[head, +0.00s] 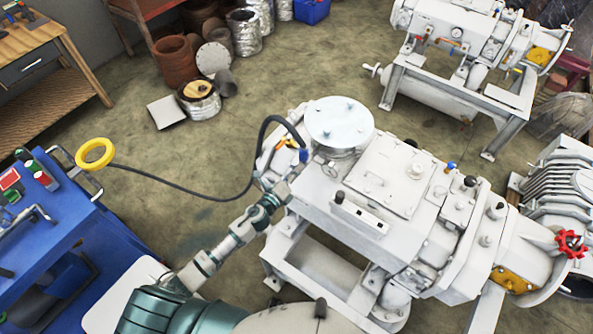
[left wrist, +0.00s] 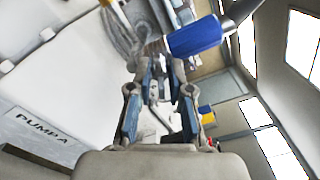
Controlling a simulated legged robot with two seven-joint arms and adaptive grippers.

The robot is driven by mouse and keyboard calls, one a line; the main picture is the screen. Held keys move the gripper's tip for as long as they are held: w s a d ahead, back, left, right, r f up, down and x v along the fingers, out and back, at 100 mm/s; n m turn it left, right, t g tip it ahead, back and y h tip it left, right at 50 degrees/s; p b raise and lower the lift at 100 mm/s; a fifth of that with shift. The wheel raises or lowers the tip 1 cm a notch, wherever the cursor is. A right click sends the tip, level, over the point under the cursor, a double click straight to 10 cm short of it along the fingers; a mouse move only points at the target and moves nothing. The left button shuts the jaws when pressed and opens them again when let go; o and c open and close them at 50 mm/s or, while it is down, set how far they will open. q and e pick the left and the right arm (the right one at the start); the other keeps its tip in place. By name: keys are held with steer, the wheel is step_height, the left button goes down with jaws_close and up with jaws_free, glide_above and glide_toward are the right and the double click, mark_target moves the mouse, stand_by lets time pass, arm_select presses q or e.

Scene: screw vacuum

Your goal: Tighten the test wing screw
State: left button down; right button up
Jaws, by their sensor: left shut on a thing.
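The white vacuum pump (head: 395,190) stands in the middle of the head view, with a round metal flange (head: 338,122) on top. My left gripper (head: 287,160) is at the pump's left side, just below the flange. In the left wrist view its two blue-padded fingers (left wrist: 163,70) point at small metal fittings beside a blue handle (left wrist: 195,37). The gripper is shut on a small grey part at its fingertips, which I take to be the test wing screw; its wings are mostly hidden by the fingers. My right gripper is out of view.
A dark hose (head: 190,185) runs from the pump to a yellow ring (head: 95,153) by a blue cart (head: 60,240). A second pump (head: 470,50) stands at the back right. Open floor lies behind the hose.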

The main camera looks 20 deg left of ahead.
arm_select(q)
steer(key=shift+s+d+f, duration=0.1)
steer(key=shift+s+f, duration=0.1)
steer(key=shift+f, duration=0.3)
steer(key=c, duration=1.1)
jaws_free()
steer(key=shift+c, duration=0.2)
steer(key=shift+w+r, duration=0.1)
steer(key=shift+r, duration=0.05)
steer(key=shift+r, duration=0.1)
steer(key=v, duration=1.2)
